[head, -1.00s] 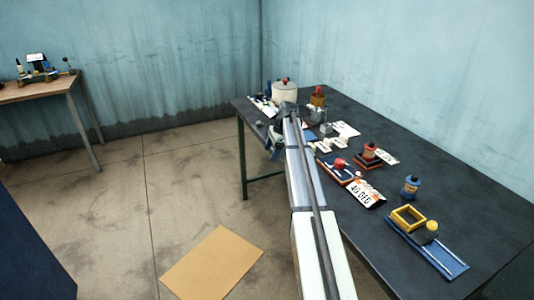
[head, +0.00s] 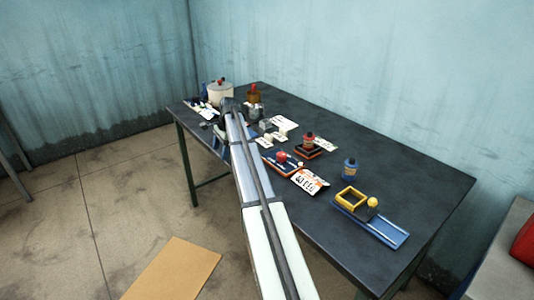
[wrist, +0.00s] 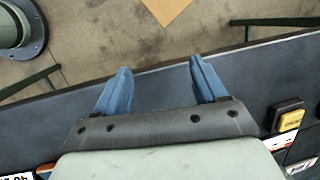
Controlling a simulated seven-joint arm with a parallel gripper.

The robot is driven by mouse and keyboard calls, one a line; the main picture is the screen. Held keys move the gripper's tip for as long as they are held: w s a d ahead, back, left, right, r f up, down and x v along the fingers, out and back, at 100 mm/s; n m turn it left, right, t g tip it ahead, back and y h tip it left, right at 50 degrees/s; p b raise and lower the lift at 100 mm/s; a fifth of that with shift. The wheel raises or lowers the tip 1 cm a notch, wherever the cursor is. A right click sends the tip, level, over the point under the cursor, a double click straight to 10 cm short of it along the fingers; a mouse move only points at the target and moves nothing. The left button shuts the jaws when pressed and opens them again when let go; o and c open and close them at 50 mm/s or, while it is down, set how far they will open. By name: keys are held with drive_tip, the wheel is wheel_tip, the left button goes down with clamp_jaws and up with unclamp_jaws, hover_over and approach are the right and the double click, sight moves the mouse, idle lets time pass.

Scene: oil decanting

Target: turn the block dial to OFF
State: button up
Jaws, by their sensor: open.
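My gripper (wrist: 160,68) is open and empty in the wrist view, with two blue fingers spread apart above the table's near edge. In the head view my arm reaches over that edge toward the far left of the table, and my gripper is mostly hidden. I cannot make out which part is the block dial. A red knob-like piece (head: 281,156) sits on an orange-edged dark tray, beside a white label card (head: 310,181) with black characters. In the wrist view a yellow-topped dark block (wrist: 287,115) lies right of my gripper, apart from it, beside small white labels.
The dark table (head: 400,185) also holds a white pot (head: 220,93), a brown jar (head: 253,95), a red-capped bottle (head: 308,142), a blue bottle (head: 349,169) and a blue tray (head: 385,231) with a yellow frame. Its right rear is clear. An orange-brown floor sheet (head: 175,268) lies in front.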

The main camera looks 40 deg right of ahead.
drive_tip(key=s+d+r+n+g+h, duration=0.1)
drive_tip(key=s+d+r+h, duration=0.1)
drive_tip(key=s+d+r, duration=0.75)
wheel_tip(320, 180, up, 3)
drive_tip(key=n, duration=0.1)
hover_over(282, 154)
drive_tip(key=shift+g, duration=0.4)
wheel_tip(282, 154, down, 12)
drive_tip(key=shift+d+f, duration=0.15)
drive_tip(key=shift+f, duration=0.1)
drive_tip(key=c, duration=1.1)
